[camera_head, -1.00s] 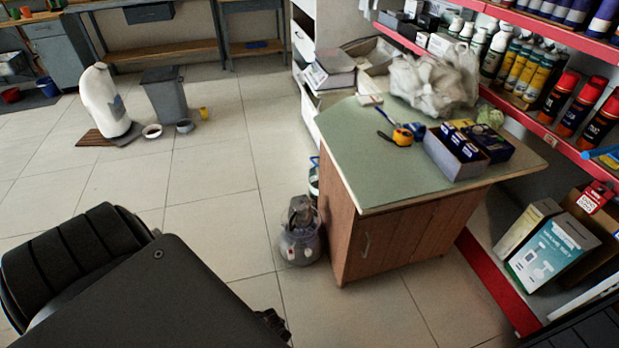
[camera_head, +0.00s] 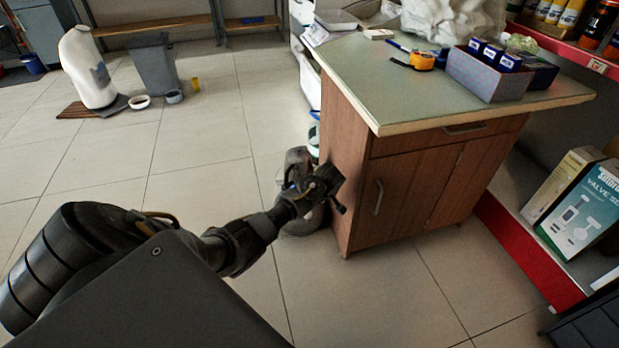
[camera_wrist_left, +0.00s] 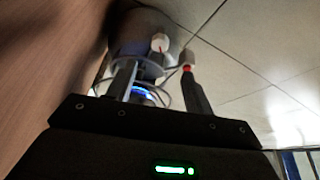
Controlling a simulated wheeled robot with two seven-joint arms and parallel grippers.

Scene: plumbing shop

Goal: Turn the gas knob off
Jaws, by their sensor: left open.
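The gas appliance (camera_head: 297,160), a grey upright body with a clear lower part, stands on the floor against the cabinet's left side. In the head view my left gripper (camera_head: 332,190) hides most of it. A blue glow (camera_wrist_left: 143,92) shows between the fingers. My right gripper is out of view.
The wooden cabinet (camera_head: 350,160) stands close on the right of the gripper, with a tape measure (camera_head: 422,61) and boxes on top. Tiled floor (camera_head: 200,190) is free to the left. A red-edged shelf (camera_head: 530,245) is at the right.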

